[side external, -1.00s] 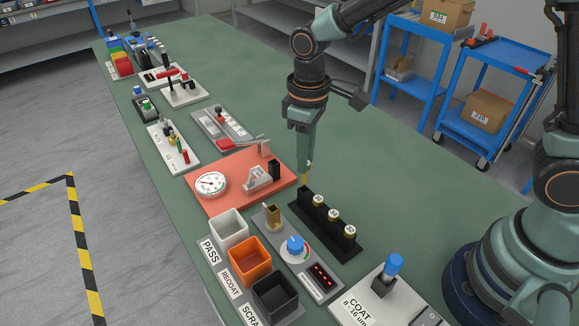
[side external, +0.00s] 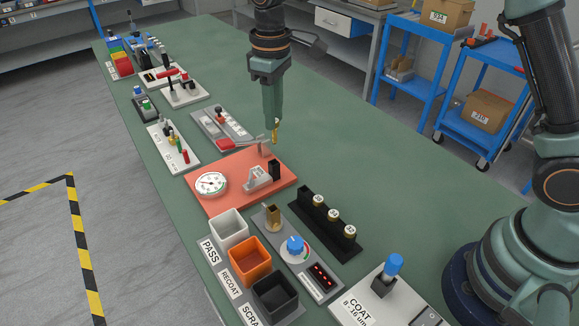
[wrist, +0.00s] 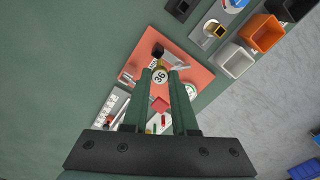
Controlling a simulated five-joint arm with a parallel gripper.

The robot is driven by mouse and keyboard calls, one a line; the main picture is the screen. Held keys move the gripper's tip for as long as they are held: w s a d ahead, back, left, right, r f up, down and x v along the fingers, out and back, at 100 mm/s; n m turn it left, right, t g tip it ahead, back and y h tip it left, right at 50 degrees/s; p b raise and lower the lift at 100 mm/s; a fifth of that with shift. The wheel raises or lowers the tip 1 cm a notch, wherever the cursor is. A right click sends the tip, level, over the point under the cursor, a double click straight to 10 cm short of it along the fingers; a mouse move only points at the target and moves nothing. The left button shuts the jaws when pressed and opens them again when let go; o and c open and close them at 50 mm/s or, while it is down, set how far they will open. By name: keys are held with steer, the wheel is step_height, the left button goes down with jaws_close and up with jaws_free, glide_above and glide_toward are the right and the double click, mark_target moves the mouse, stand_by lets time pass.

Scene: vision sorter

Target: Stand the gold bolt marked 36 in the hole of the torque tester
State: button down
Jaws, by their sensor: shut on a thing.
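The gold bolt (side external: 275,129) is held upright between the fingertips of my gripper (side external: 273,118), in the air above the green bench, near the far right corner of the red plate. In the wrist view the bolt's round white head marked 36 (wrist: 159,76) faces me between the two fingers (wrist: 165,85). No label names the torque tester. A red plate (side external: 213,203) carries a round dial gauge and a grey block fixture. A grey plate (side external: 268,226) carries a brass holder (side external: 273,216), a blue knob and a red display. The bolt's lower tip is not clear.
A black rack (side external: 325,228) holds three white-headed bolts. White (side external: 229,225), orange (side external: 249,255) and black (side external: 275,290) bins stand at the near left.

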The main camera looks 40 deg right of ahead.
steer(key=shift+w+r, duration=0.2)
steer(key=shift+w, duration=0.2)
steer(key=shift+f, duration=2.9)
steer(key=shift+f, duration=1.8)
steer(key=shift+c, duration=1.1)
jaws_free()
